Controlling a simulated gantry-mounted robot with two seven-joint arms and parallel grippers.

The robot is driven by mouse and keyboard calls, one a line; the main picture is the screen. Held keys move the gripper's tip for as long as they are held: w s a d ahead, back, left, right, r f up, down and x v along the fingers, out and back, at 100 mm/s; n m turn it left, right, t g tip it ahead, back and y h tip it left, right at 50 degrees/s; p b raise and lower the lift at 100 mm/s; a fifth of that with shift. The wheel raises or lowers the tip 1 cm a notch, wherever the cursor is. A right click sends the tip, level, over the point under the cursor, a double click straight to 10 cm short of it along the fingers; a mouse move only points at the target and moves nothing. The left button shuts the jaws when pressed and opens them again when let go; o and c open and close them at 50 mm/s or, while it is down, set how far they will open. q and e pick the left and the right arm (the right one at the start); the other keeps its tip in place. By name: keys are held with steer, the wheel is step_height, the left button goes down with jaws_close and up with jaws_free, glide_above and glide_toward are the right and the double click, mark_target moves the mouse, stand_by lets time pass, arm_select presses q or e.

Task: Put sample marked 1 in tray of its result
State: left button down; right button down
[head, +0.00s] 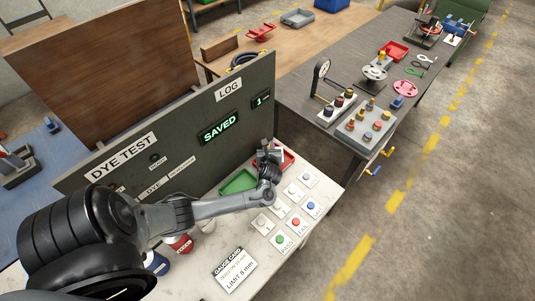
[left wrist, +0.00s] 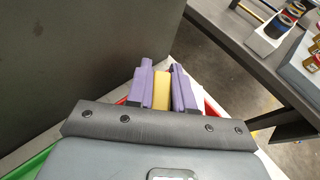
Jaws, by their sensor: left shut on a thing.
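My left gripper (head: 272,157) reaches across the bench and sits over the red tray (head: 289,160), close to the dark panel. In the left wrist view its purple fingers (left wrist: 161,78) are shut on a yellow block-like piece (left wrist: 162,91). Any mark on this piece is not visible, and the piece cannot be made out in the head view. The red tray's rim (left wrist: 215,107) shows beneath and beside the fingers. The green tray (head: 238,182) lies to the left of the red one and looks empty where visible. My right gripper is not in view.
The upright panel (head: 180,140) reads DYE TEST, LOG and SAVED, and stands right behind the trays. Green (head: 279,239), red (head: 297,222) and blue (head: 311,206) buttons and a gauge card (head: 235,269) lie in front. A grey side table holds several parts.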

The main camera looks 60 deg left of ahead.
arm_select(q)
steer(key=shift+a+f, duration=0.2)
steer(key=shift+a, duration=0.2)
steer(key=shift+f+b, duration=0.55)
steer(key=shift+f, duration=1.35)
steer(key=shift+f, duration=0.3)
steer(key=c, duration=1)
jaws_free()
steer(key=shift+d, duration=0.1)
steer(key=shift+f, duration=0.1)
